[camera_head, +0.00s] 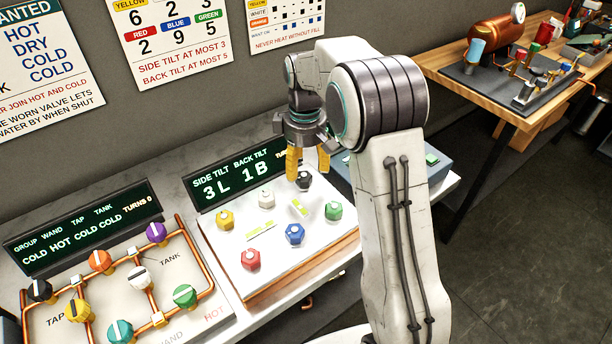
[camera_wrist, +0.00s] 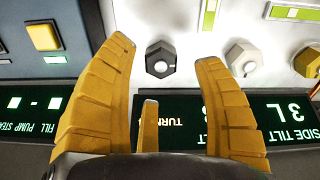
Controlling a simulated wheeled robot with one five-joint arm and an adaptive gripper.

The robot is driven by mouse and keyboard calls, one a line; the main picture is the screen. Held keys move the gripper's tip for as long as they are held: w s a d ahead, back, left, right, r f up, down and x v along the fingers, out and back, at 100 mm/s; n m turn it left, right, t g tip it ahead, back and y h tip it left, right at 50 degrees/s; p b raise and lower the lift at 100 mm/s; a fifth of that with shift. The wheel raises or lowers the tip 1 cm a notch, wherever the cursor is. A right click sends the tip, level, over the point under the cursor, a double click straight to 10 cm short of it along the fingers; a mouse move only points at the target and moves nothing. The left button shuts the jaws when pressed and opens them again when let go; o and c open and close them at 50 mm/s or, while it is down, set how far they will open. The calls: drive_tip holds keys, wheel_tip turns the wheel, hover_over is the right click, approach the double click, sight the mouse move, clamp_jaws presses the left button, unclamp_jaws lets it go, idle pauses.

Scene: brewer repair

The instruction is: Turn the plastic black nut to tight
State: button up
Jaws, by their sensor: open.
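The black nut (camera_head: 304,181) sits at the back right of the white tilt board, below my gripper (camera_head: 308,167) in the head view. In the wrist view the black nut (camera_wrist: 160,66) is a dark hexagon with a pale round centre, lying between my yellow fingertips (camera_wrist: 165,58). My fingers are spread and empty. They look apart from the nut, though the exact gap is hard to tell. My arm hides part of the board's right side. The display (camera_head: 235,178) reads side tilt 3 L, back tilt 1 B.
White (camera_head: 266,199), yellow (camera_head: 225,219), blue (camera_head: 295,233), green (camera_head: 333,210) and red (camera_head: 251,260) nuts stand on the same board, around two levels. A grey box (camera_wrist: 45,38) with a yellow button lies beside it. A pipe panel with coloured taps (camera_head: 100,262) stands at left.

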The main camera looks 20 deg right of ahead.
sight(305, 176)
drive_tip(key=shift+f, duration=2.15)
drive_tip(key=c, duration=1.2)
